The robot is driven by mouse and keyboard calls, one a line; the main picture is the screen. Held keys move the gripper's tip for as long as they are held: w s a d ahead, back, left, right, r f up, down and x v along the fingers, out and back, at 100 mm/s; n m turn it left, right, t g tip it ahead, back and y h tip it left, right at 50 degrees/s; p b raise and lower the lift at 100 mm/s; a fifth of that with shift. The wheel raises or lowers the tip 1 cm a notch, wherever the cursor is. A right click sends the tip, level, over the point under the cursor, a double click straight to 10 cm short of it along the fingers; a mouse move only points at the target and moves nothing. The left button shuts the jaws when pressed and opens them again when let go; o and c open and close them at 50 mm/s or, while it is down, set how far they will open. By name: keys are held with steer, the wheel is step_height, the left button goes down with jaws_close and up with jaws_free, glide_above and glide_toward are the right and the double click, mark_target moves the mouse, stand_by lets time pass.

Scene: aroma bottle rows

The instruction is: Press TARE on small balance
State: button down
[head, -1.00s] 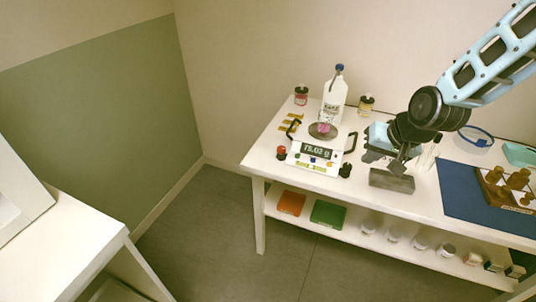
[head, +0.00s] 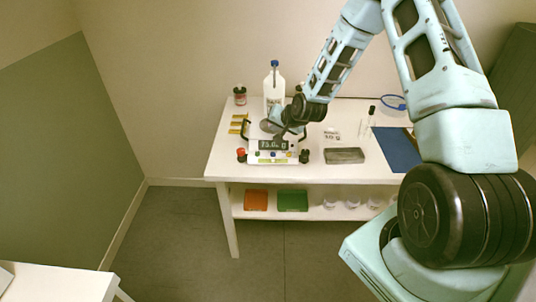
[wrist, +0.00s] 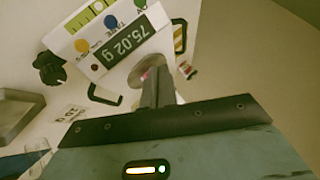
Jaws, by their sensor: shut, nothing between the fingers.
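The small balance (head: 272,158) stands on the white table; its display reads 75.02 g in the wrist view (wrist: 128,48). Coloured buttons line the panel beside the display: yellow (wrist: 81,45), blue (wrist: 110,21), with a label that looks like TARE, and green (wrist: 140,4). My gripper (head: 279,135) is over the balance, behind its display. In the wrist view my shut fingers (wrist: 150,78) show in front of the round pan (wrist: 160,62), with nothing between them. A small pink item (wrist: 146,75) on the pan is partly hidden. Contact cannot be told.
A white bottle (head: 273,88) stands behind the balance, and a red-labelled jar (head: 240,96) is at the back left. Dark handles and knobs flank the balance. A grey block (head: 344,156) lies to its right, then a blue mat (head: 397,150).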

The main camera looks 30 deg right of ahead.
mark_target(273, 154)
step_height(273, 154, down, 9)
steer(key=b, duration=0.6)
stand_by(2.0)
steer(key=shift+f+b, duration=0.35)
steer(key=shift+b, duration=0.15)
steer(key=shift+f+b, duration=0.3)
steer(key=shift+f, duration=0.05)
stand_by(0.5)
steer(key=shift+r, duration=0.1)
steer(key=shift+r+p, duration=0.55)
steer(key=shift+r, duration=0.15)
